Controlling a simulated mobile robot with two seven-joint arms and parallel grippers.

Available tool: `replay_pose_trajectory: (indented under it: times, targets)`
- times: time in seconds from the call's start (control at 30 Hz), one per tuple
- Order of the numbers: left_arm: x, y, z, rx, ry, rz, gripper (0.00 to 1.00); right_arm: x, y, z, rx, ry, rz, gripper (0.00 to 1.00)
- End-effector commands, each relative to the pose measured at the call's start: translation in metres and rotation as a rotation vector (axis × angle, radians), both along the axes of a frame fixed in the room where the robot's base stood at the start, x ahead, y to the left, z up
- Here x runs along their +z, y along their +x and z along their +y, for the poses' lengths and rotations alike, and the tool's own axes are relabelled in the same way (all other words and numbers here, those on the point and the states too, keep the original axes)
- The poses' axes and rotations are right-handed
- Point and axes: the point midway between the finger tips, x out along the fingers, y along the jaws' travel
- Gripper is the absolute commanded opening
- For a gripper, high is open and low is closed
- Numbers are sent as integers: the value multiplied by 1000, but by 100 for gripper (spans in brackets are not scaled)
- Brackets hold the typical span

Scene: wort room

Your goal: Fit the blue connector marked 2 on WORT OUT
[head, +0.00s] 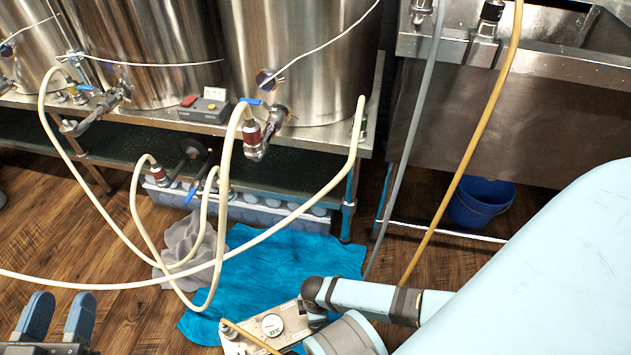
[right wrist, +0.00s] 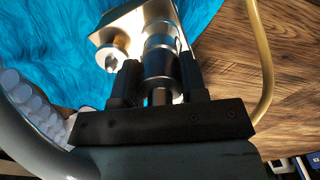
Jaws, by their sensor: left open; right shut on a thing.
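My left gripper (head: 58,318) is open and empty at the lower left of the head view, above the floor. In the right wrist view my right gripper (right wrist: 159,85) is shut on a shiny metal cylindrical connector (right wrist: 160,55). Its far end meets or overlaps a metal plate-shaped unit (right wrist: 130,22); I cannot tell whether it is seated. A second short fitting (right wrist: 110,58) sits beside it. In the head view the unit (head: 262,342) has a round gauge and lies on a blue cloth. My right arm hides part of it. No blue colour, number 2 or WORT OUT label is readable.
Steel kettles (head: 300,60) with valves stand on a bench (head: 345,140). Cream hoses (head: 300,205) loop across the floor space and over the blue cloth (head: 290,255). A tan hose (head: 465,150) and grey hose (head: 408,130) hang by the sink. A blue bucket (head: 480,200) stands below.

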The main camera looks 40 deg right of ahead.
Motion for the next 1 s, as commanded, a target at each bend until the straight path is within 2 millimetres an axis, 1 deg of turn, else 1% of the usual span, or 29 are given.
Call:
replay_pose_trajectory:
  times: [0.73,0.77,0.8,0.87,1.0]
  targets:
    - [-8,0,0,0,-1,-1,43,-15,0,0,0,1,0,12]
    - [-7,0,0,0,-1,-1,43,-14,0,0,0,0,-1,46]
    - [-7,0,0,0,-1,-1,43,-14,0,0,0,1,0,55]
    - [-7,0,0,0,-1,-1,43,-14,0,0,0,1,0,69]
    - [-7,0,0,0,-1,-1,43,-14,0,0,0,1,0,69]
